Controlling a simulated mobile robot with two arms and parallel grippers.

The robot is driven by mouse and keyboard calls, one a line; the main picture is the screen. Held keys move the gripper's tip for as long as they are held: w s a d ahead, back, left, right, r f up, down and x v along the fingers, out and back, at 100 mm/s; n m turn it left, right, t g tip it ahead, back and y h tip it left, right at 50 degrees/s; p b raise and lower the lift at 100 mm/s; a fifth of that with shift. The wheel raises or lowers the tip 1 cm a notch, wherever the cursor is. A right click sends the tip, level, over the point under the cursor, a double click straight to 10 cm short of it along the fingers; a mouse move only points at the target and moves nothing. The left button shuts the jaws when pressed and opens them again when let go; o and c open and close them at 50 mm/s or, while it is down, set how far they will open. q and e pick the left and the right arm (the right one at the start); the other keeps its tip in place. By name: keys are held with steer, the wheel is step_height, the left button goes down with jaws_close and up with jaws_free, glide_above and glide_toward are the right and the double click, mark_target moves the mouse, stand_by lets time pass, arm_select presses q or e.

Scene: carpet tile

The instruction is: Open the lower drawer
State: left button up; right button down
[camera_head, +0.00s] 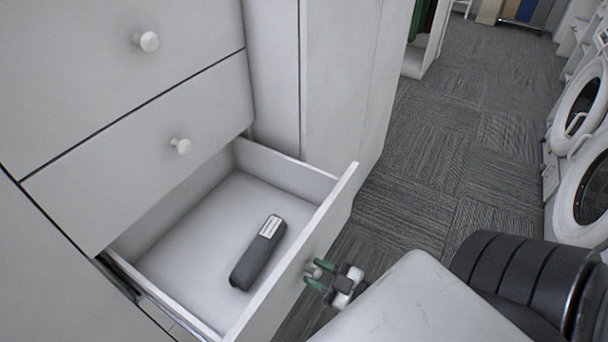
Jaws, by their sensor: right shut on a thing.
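The lower drawer (190,211) of a white cabinet stands pulled out, and its inside shows from above. A dark grey, rounded oblong object (256,256) with a pale label lies on the drawer floor. My right gripper (319,271), with green fingertips, is at the outer face of the drawer front (290,272). It is shut on the drawer's knob (312,270), which its fingers mostly hide. My left gripper is not in view.
Two closed drawers with round white knobs, the upper knob (146,41) and the middle knob (180,145), are above the open one. White front-loading washers (579,195) stand at the right. Grey carpet (450,130) between is clear.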

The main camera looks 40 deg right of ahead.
steer(key=shift+s+d, duration=0.15)
steer(key=shift+s, duration=0.2)
steer(key=c, duration=0.7)
jaws_free()
steer(key=v, duration=1)
steer(key=shift+s+b, duration=0.3)
steer(key=shift+s, duration=0.1)
steer(key=shift+d, duration=0.15)
